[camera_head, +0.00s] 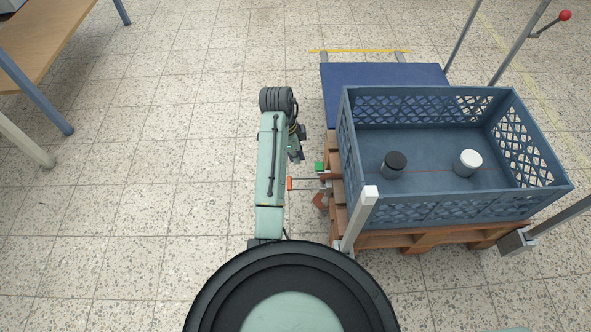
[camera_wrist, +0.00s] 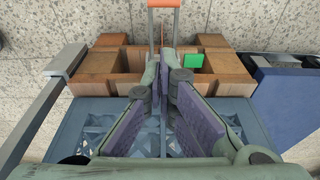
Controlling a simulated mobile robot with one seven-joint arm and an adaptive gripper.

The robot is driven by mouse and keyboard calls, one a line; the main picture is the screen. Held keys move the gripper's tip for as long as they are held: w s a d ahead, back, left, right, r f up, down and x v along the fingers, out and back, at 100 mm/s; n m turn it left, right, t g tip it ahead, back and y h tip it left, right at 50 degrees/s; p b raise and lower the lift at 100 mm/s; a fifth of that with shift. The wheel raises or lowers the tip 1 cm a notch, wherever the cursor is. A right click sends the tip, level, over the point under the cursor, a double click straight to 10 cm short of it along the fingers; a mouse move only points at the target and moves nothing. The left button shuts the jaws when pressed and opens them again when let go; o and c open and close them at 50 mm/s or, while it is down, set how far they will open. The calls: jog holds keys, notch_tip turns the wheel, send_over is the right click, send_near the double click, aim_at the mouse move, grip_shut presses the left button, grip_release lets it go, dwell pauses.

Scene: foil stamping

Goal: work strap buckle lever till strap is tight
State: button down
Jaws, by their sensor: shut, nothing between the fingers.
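The buckle lever has an orange grip (camera_head: 290,184) on a pale metal frame, sticking out left from the pallet side. In the wrist view the orange grip (camera_wrist: 164,3) is at the top edge, partly cut off, with two frame bars below it. A green block (camera_head: 319,167) sits beside the lever; it also shows in the wrist view (camera_wrist: 193,61). A thin reddish strap line (camera_head: 430,170) crosses the crate. My gripper (camera_wrist: 168,63) is shut and empty, its tips close together below the orange grip. In the head view my arm end (camera_head: 297,150) is just above-left of the lever.
A blue-grey crate (camera_head: 450,208) stands on a wooden pallet (camera_head: 425,238), with a dark-lidded jar (camera_head: 393,165) and a white-lidded jar (camera_head: 467,162) inside. A blue platform (camera_head: 350,75) lies behind. A metal post (camera_head: 360,218) rises near the pallet's front left corner.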

notch_tip(320, 180, down, 13)
jog(key=b, duration=0.1)
jog(key=shift+a+r, duration=0.2)
dwell(0.5)
jog(key=shift+a+f+h+b, duration=0.15)
jog(key=shift+f+h+b, duration=0.15)
jog(key=shift+h+b, duration=0.1)
